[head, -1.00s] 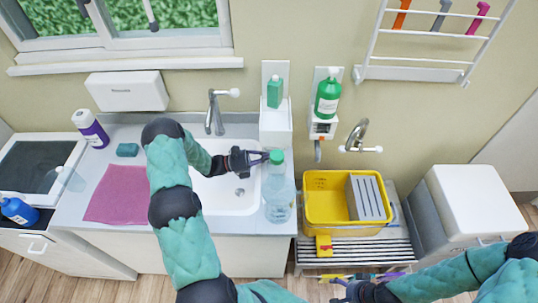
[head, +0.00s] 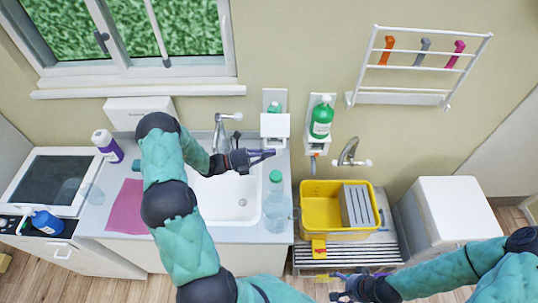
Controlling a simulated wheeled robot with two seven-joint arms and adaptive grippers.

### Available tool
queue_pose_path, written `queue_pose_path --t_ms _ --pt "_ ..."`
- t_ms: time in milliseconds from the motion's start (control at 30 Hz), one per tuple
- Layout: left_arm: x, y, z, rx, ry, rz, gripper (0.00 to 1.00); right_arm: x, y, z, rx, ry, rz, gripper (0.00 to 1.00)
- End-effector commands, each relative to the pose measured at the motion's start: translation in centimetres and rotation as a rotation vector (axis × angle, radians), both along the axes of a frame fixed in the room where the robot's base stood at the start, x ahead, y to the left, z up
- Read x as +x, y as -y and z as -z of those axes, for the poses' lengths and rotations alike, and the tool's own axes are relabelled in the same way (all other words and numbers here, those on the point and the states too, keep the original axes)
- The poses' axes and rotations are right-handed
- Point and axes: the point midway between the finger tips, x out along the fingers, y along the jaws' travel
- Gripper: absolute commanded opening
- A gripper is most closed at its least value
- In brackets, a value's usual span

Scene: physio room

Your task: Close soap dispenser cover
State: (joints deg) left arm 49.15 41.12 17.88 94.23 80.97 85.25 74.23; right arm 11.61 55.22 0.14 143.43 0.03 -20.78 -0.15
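The soap dispenser is on the wall right of the sink tap. Its white cover (head: 275,126) is tilted out in front of the green cartridge (head: 275,106), whose lower part it hides. The cover is neither hanging fully down nor flat against the wall. My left gripper (head: 268,155) is just below the cover, above the sink's right side, with nothing visible in it. I cannot tell whether its fingertips touch the cover or how far they are apart. My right gripper (head: 336,286) is low at the front, by the slatted bench, partly hidden by its own arm.
A clear bottle with a green cap (head: 276,203) stands close below my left gripper at the sink's right edge. A second dispenser with a green bottle (head: 321,121) hangs to the right. A yellow tub (head: 318,229) sits on the slatted bench (head: 382,257). The sink (head: 225,197) is empty.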

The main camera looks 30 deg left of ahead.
Motion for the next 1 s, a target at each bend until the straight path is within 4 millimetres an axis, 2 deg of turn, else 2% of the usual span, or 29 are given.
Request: queue_pose_path --t_ms 33,400,733,1000 --pt "0.4 -0.2 -1.5 -0.020 -0.036 -0.001 0.00 0.0 0.0 -1.4 0.000 0.000 0.000 0.89" --pt "3.5 -2.1 -6.0 -0.199 -0.329 -0.001 0.00 0.0 0.0 -5.7 0.000 0.000 0.000 0.89" --pt "6.3 -3.8 -8.0 -0.324 -0.534 0.000 0.00 0.0 0.0 -6.9 0.000 0.000 0.000 0.89" --pt "7.5 -4.6 -8.6 -0.328 -0.536 0.000 0.00 0.0 0.0 -7.1 0.000 0.000 0.000 0.89"
